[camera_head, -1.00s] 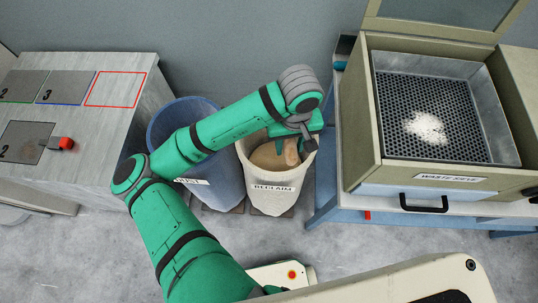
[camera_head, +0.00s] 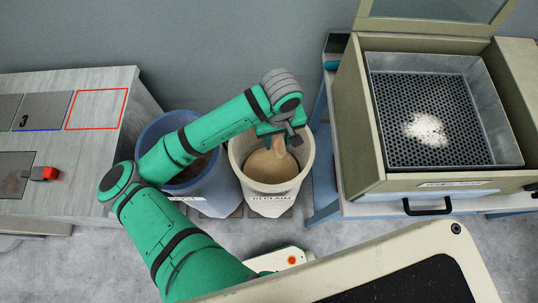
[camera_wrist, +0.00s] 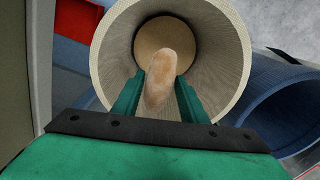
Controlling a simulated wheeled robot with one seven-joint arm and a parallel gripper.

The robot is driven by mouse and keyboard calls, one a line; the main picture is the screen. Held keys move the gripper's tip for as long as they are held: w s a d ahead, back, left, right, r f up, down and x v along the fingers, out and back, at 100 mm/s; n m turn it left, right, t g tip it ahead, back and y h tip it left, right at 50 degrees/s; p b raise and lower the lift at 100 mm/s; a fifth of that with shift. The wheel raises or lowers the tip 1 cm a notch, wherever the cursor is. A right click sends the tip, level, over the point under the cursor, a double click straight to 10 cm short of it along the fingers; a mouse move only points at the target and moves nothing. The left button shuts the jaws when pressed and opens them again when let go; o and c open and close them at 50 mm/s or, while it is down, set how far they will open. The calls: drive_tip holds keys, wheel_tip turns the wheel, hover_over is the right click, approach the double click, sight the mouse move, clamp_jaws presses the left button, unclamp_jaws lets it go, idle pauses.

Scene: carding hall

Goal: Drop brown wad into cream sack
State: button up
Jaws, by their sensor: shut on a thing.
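My gripper (camera_wrist: 160,92) is shut on a brown wad (camera_wrist: 161,78), a tan, elongated lump held between its two green fingers. The wad also shows in the head view (camera_head: 279,146). The cream sack (camera_head: 267,204), labelled RECLAIM, stands upright and open on the floor. My gripper and the wad are over its mouth, and in the wrist view the round rim of the sack (camera_wrist: 232,45) surrounds the wad. Tan material (camera_head: 271,168) shows at the bottom of the sack. I cannot tell how deep the wad hangs.
A blue bin (camera_head: 216,183) stands just left of the sack. To the right is a sieve box (camera_head: 362,130) with a perforated tray (camera_head: 450,88) holding white fluff. A grey bench (camera_head: 90,185) with marked plates stands at the left.

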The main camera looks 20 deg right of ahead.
drive_tip(key=shift+f, duration=0.5)
drive_tip(key=o, duration=1.1)
wheel_tip(320, 180, up, 11)
drive_tip(key=shift+f, duration=0.1)
drive_tip(key=shift+s, duration=0.1)
